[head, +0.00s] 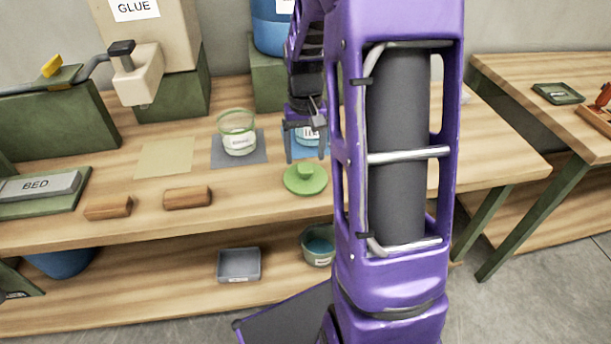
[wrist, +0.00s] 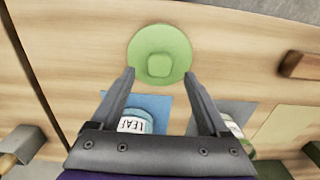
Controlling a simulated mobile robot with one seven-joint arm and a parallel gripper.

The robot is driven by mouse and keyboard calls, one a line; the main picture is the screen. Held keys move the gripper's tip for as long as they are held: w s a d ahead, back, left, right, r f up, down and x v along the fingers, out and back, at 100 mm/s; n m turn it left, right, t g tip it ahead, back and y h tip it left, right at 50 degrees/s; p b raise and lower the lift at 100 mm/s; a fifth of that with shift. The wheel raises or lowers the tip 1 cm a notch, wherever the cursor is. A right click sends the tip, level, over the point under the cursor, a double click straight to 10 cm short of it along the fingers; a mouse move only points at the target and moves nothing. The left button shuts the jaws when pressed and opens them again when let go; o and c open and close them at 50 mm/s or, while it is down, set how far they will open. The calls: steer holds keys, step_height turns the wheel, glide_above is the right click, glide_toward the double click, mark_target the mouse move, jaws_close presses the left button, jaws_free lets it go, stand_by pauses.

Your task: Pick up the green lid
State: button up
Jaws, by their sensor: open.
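The green lid (head: 305,180) is a round disc with a raised knob, lying flat on the wooden bench near its front edge. In the wrist view the lid (wrist: 160,54) lies just beyond my fingertips, its knob roughly centred between them. My gripper (head: 305,160) is open and empty, above the bench behind the lid in the head view. In the wrist view its two fingers (wrist: 159,75) stand wide apart and point toward the lid. I cannot tell its exact height above the bench.
A jar labelled LEAF (wrist: 135,122) stands on a blue mat (wrist: 158,105) below my fingers in the wrist view. A green-rimmed glass beaker (head: 238,133) stands on a grey mat (head: 219,157) to the left. Two brown blocks (head: 187,197) (head: 108,207) lie near the bench's front.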

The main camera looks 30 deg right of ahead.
mark_target(306, 167)
step_height(306, 167, down, 4)
steer(key=shift+s+r, duration=0.1)
steer(key=shift+r, duration=0.1)
jaws_close()
stand_by(0.4)
